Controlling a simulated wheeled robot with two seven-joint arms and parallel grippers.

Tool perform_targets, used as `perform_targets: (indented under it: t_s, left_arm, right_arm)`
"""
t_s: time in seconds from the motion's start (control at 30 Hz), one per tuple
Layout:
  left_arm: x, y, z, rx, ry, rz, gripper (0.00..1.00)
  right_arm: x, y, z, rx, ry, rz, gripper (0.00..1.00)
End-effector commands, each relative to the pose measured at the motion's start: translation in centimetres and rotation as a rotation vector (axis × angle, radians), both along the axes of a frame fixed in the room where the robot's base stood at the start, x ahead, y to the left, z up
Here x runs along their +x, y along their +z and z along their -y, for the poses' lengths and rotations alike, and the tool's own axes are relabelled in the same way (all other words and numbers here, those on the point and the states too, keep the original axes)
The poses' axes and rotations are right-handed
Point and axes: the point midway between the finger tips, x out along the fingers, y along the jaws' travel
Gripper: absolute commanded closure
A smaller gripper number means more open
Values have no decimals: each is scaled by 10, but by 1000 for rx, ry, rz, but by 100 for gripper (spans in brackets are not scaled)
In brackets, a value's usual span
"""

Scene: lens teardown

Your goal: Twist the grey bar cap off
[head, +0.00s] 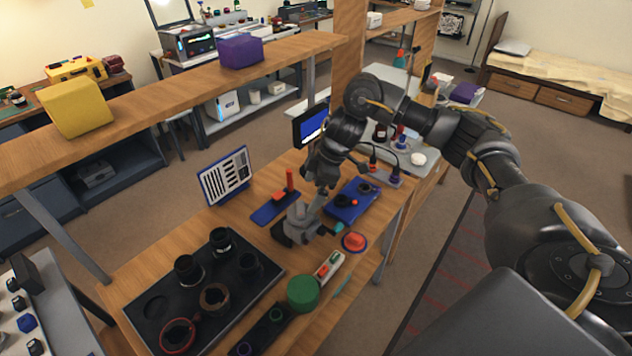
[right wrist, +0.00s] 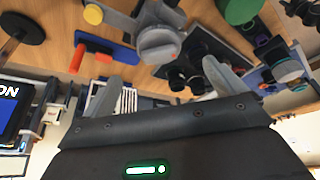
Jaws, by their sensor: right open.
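The grey bar cap (right wrist: 158,42) shows in the right wrist view as a round grey disc with a raised bar across it. It sits on a grey holder, which in the head view is the grey stand (head: 299,224) on the wooden bench. My right gripper (head: 316,202) is over this stand in the head view and hides part of it. In the right wrist view its two grey fingers (right wrist: 163,86) are spread wide with nothing between them. The cap lies beyond the fingertips, apart from them as far as I can tell. My left gripper is out of view.
A black tray (head: 150,305) with several dark lens rings fills the bench's front left. A green cylinder (head: 303,293), a red button (head: 354,241) and a blue mat (head: 272,208) with a red upright stand near the holder. A striped chart (head: 225,176) stands behind.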

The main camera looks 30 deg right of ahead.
Motion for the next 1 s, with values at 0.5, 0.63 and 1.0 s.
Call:
perform_targets:
  t_s: [0.5, 0.63, 1.0]
  left_arm:
    - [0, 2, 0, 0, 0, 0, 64]
    - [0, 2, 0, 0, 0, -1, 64]
    - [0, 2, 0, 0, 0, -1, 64]
  right_arm:
    - [13, -71, -26, 1, -1, -1, 4]
    - [14, -76, -28, 1, 0, 0, 4]
    - [14, -76, -28, 1, 1, 1, 19]
